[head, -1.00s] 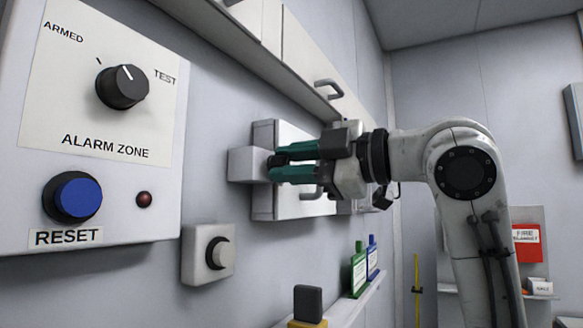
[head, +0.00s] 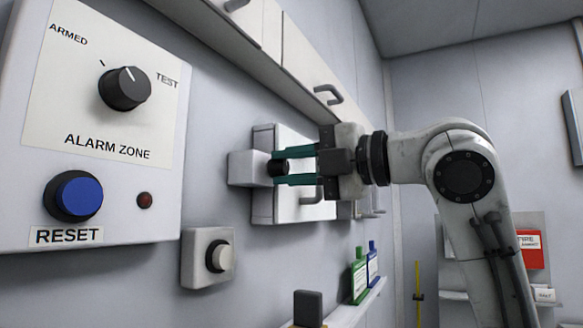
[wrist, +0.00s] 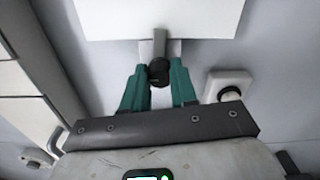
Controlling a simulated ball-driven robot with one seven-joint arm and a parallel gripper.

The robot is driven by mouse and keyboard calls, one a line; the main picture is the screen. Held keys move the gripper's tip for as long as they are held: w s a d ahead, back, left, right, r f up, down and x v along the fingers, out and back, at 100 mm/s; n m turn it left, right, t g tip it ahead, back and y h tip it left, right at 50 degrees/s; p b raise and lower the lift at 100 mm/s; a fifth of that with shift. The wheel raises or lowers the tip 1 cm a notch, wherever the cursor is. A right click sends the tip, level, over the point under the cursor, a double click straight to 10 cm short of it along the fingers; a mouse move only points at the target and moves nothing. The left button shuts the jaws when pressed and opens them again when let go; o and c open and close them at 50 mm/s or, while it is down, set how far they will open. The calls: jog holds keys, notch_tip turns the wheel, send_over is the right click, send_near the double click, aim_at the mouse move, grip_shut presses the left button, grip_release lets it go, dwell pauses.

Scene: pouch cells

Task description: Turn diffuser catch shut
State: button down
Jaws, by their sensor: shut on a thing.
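The diffuser catch shows as a small black knob (head: 277,168) on a pale grey block (head: 246,168) at the left side of the white wall-mounted diffuser box (head: 262,207). In the wrist view the knob (wrist: 159,73) sits between the fingertips, with a grey bar (wrist: 159,44) running from it over the edge of the white panel (wrist: 160,18). My gripper (head: 275,168) has teal fingers, one above and one below the knob in the head view, and is shut on it. The fingers partly cover the knob's sides.
The alarm panel (head: 110,190) with its dial and blue reset button is on the left. A round wall button (head: 220,256) is below the catch. Cabinets with handles (head: 328,95) run above. A shelf (head: 350,305) with bottles (head: 359,275) is below.

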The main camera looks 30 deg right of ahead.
jog(key=shift+f, duration=0.1)
dwell(0.3)
jog(key=c, duration=0.9)
grip_release()
jog(key=b+v, duration=0.2)
jog(key=v, duration=0.8)
jog(key=shift+s+d, duration=0.25)
jog(key=shift+s, duration=0.1)
